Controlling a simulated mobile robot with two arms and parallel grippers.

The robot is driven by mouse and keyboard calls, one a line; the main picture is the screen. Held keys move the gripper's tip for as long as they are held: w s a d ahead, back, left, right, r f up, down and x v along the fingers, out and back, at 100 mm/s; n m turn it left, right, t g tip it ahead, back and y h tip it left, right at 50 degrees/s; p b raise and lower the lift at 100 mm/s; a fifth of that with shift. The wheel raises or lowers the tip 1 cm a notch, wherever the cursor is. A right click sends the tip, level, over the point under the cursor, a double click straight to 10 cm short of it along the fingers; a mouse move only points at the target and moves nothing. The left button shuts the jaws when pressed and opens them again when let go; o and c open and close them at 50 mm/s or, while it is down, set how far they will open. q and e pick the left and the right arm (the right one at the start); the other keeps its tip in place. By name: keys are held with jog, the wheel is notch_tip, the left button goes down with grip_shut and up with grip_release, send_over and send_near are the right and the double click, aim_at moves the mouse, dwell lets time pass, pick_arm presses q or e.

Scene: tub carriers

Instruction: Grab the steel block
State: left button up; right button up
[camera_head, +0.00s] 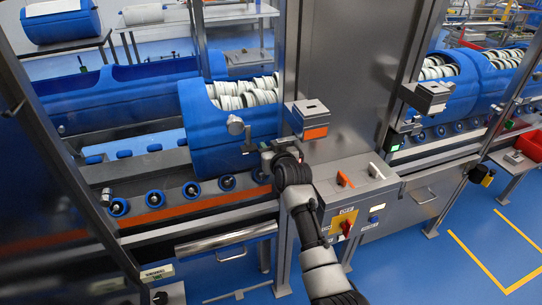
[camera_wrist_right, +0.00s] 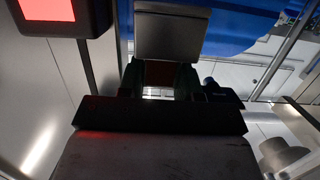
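My right gripper (camera_head: 268,153) is in front of the near blue tub, left of the steel post. In the right wrist view its two dark fingers (camera_wrist_right: 160,82) stand apart, with a dark brownish surface and a bright strip showing between them. A plain grey block-like piece (camera_wrist_right: 172,36), which looks like the steel block, is just beyond the fingertips. I cannot tell whether the fingers touch it. In the head view the block cannot be made out clearly around the gripper. My left gripper is not in view.
The blue tub (camera_head: 214,138) holding white discs lies on a roller conveyor with an orange strip (camera_head: 185,208). An orange-fronted box (camera_head: 310,120) is close right of the gripper. A control panel (camera_head: 350,190) with switches is below right. Open blue floor is at lower right.

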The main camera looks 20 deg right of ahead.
jog(key=c, duration=0.3)
jog(key=shift+c, duration=0.2)
jog(key=shift+r, duration=0.15)
